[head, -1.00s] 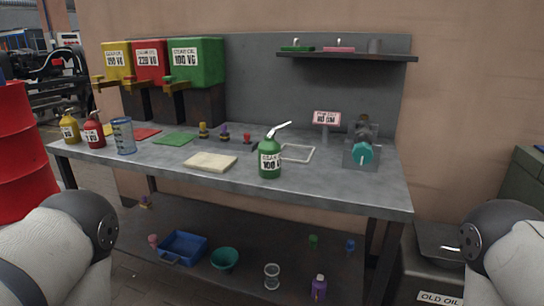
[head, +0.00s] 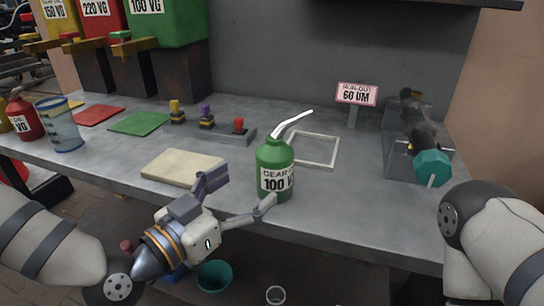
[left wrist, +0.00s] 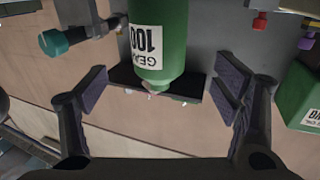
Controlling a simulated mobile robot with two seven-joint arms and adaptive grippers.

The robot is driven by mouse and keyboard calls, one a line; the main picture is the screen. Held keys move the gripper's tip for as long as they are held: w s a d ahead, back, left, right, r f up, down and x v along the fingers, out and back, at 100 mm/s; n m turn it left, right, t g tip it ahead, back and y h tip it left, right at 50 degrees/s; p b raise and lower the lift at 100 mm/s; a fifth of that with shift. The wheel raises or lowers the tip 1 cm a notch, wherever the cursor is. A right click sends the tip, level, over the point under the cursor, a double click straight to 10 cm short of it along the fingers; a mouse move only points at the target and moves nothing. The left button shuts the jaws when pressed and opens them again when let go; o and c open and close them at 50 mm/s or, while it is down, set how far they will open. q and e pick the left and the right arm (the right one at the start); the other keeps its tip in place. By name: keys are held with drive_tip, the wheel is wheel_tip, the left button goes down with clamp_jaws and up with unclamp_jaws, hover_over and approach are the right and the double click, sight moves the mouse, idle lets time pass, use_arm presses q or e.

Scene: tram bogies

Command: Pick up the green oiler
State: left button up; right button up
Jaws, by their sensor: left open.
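The green oiler (head: 274,172) stands upright on the grey workbench (head: 345,212), near its front edge. It has a bent pale spout and a white label reading 100. My left gripper (head: 240,198) is open in front of the oiler and to its left, its fingers spread. In the left wrist view the oiler (left wrist: 158,40) shows upside down, between and beyond the two open fingers (left wrist: 163,92). I see no contact between fingers and oiler. My right gripper is out of view; only part of my right arm shows.
A cream cloth (head: 182,167) lies left of the oiler. A white square frame (head: 316,150) lies behind it on the right. A grey fixture with a teal knob (head: 432,168) stands at the right. A red oiler (head: 24,116) and a clear measuring jug (head: 59,125) stand at the left.

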sight(275, 159)
use_arm(q)
drive_tip(key=x, duration=0.9)
drive_tip(key=shift+d+r, duration=0.15)
drive_tip(key=shift+r, duration=0.1)
drive_tip(key=c, duration=1.6)
drive_tip(key=shift+r, duration=0.15)
drive_tip(key=shift+c, duration=1.1)
